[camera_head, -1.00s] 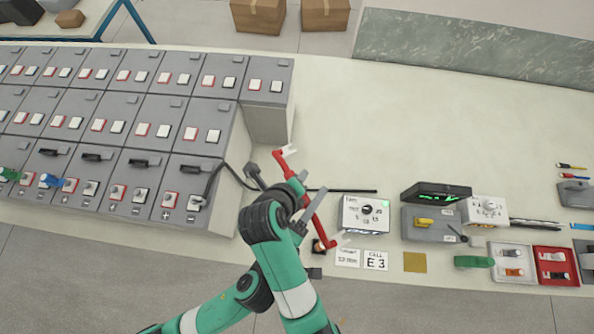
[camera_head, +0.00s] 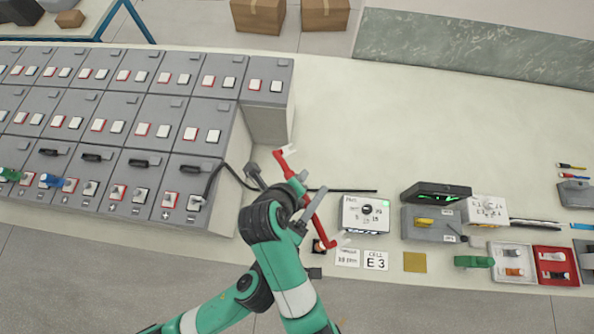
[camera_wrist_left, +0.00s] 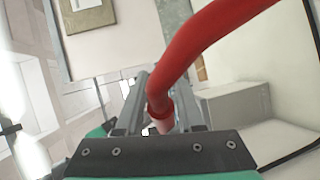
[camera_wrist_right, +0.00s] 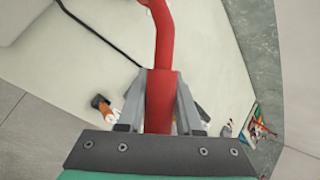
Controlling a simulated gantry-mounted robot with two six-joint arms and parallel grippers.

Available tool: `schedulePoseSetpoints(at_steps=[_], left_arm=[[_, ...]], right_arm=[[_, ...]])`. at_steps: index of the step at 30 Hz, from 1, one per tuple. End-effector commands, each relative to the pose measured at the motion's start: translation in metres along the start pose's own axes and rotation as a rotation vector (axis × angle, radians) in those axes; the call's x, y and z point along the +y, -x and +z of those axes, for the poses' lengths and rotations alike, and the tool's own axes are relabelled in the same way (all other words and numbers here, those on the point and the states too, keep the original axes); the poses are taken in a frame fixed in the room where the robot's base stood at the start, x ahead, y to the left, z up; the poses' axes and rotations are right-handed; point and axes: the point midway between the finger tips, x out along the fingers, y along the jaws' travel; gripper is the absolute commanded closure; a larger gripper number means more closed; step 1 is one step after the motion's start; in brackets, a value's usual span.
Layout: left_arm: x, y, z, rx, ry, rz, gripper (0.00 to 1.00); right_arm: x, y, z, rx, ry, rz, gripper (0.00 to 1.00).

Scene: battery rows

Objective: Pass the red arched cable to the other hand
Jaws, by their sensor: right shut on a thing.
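The red arched cable (camera_head: 319,221) stands out above the bench near the middle of the head view, with pale tips at its ends. My left gripper (camera_head: 308,207) is beside its middle in that view. In the left wrist view, a cuffed cable end (camera_wrist_left: 159,106) lies between the fingers of my left gripper (camera_wrist_left: 163,105); whether they press on it is unclear. In the right wrist view, my right gripper (camera_wrist_right: 160,105) is shut on the red cable (camera_wrist_right: 163,50), which runs up from between its fingers. The right gripper is not clearly visible in the head view.
Rows of grey battery units (camera_head: 135,110) fill the left of the bench. A white dial box (camera_head: 366,214), a black display (camera_head: 436,193) and small trays (camera_head: 512,262) stand at right. The bench behind them is clear.

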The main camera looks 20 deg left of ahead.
Motion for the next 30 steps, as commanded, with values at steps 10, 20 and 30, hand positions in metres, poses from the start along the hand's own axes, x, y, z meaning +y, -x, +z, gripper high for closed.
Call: schedulePoseSetpoints(at_steps=[10, 20, 30], left_arm=[[0.0, 0.0, 0.0, -0.001, 0.0, 0.0, 0.35], [-0.001, 0.035, 0.001, -0.005, -0.002, -0.003, 0.35], [0.0, 0.076, 0.0, -0.002, 0.0, 0.0, 0.35]], right_arm=[[0.0, 0.001, 0.001, -0.002, 0.0, -0.001, 1.0], [0.0, 0.0, 0.001, -0.002, 0.0, 0.0, 1.0], [0.0, 0.0, 0.001, -0.002, 0.0, 0.0, 1.0]])
